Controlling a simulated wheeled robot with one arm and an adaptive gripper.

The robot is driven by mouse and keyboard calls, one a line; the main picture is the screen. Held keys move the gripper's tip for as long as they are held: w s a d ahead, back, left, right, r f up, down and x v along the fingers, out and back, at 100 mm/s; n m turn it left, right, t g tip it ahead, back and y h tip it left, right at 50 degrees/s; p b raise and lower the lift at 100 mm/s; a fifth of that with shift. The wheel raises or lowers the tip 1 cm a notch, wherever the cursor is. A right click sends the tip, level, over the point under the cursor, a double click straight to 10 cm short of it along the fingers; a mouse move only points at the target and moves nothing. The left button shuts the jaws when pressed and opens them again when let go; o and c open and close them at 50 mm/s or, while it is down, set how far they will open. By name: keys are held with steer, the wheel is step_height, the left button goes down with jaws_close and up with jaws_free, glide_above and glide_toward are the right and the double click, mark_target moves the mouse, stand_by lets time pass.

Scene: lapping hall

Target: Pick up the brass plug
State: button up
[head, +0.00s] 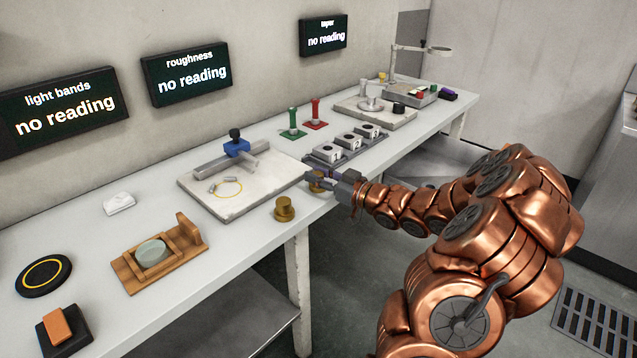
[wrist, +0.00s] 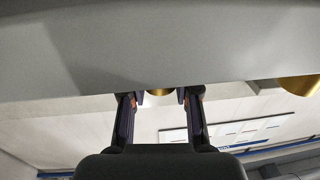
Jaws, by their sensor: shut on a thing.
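A small brass piece (head: 316,187) is at the front edge of the bench, between the fingers of my gripper (head: 320,177). My gripper is shut on it, and the fingers hide much of it. In the wrist view, a brass edge (wrist: 160,93) shows between the two fingertips (wrist: 161,98). I cannot tell whether it touches the bench. A second brass piece (head: 285,208), stepped with a narrower top, stands upright on the bench to the left, apart from my gripper. It also shows at the right edge of the wrist view (wrist: 300,86).
A pale plate (head: 205,198) with a blue-clamped bar lies behind and left. A wooden holder (head: 130,276) with a grey-green disc is further left. Bench (head: 235,235) is clear around the second brass piece.

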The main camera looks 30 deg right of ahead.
mark_target(318, 174)
jaws_close()
steer(key=shift+r, duration=1.55)
steer(key=shift+s+r, duration=0.25)
steer(key=s+a+b, duration=0.2)
steer(key=s+b, duration=0.1)
steer(key=s, duration=0.4)
steer(key=s+a+r+b, duration=0.1)
steer(key=s+a+b, duration=0.2)
steer(key=s, duration=0.4)
steer(key=shift+s+a+r+b, duration=0.2)
steer(key=shift+s+b, duration=0.1)
steer(key=shift+b, duration=0.15)
